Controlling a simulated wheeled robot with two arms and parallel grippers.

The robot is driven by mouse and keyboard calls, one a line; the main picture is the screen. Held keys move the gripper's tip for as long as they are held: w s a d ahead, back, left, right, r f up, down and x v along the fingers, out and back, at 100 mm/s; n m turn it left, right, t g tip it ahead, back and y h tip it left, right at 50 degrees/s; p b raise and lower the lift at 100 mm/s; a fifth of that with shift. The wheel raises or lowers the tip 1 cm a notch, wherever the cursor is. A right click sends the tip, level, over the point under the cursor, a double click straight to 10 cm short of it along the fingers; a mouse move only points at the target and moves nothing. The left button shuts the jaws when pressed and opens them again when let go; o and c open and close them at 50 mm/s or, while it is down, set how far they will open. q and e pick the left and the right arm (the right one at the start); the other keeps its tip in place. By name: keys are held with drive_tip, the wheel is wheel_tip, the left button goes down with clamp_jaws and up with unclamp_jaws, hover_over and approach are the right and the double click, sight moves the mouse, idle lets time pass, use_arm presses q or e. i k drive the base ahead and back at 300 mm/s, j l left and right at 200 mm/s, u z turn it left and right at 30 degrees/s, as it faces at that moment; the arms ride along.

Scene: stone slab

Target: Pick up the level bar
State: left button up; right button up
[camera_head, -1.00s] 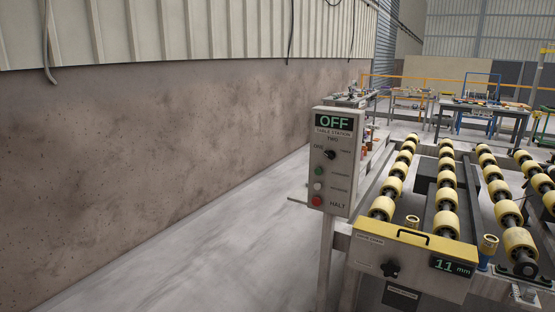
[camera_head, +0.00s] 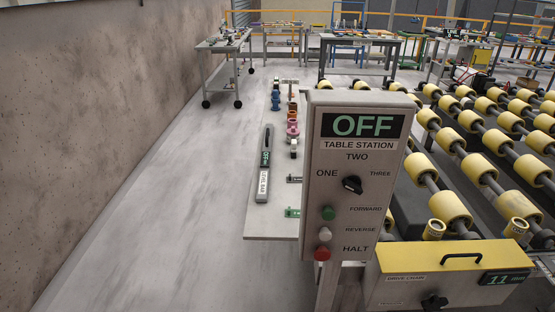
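The level bar (camera_head: 264,166) is a long, thin grey and black bar with a small green display and a white label reading "LEVEL BAR". It lies lengthwise near the left edge of a pale slab (camera_head: 262,222), left of the control box. Neither of my grippers shows in the head view.
A grey control box (camera_head: 356,180) reading "OFF" stands in front and hides part of the slab. Small coloured fittings (camera_head: 291,128) lie right of the bar. A roller conveyor (camera_head: 470,165) fills the right. A wheeled cart (camera_head: 224,62) stands behind. The floor at left (camera_head: 150,230) is clear.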

sight(262, 183)
drive_tip(key=i+j, duration=0.15)
drive_tip(key=j, duration=0.15)
drive_tip(key=i+j+z, duration=0.1)
drive_tip(key=j, duration=0.25)
drive_tip(key=i+j, duration=0.4)
drive_tip(key=j, duration=0.25)
drive_tip(key=i+j+z, duration=0.1)
drive_tip(key=j, duration=0.25)
drive_tip(key=i, duration=0.05)
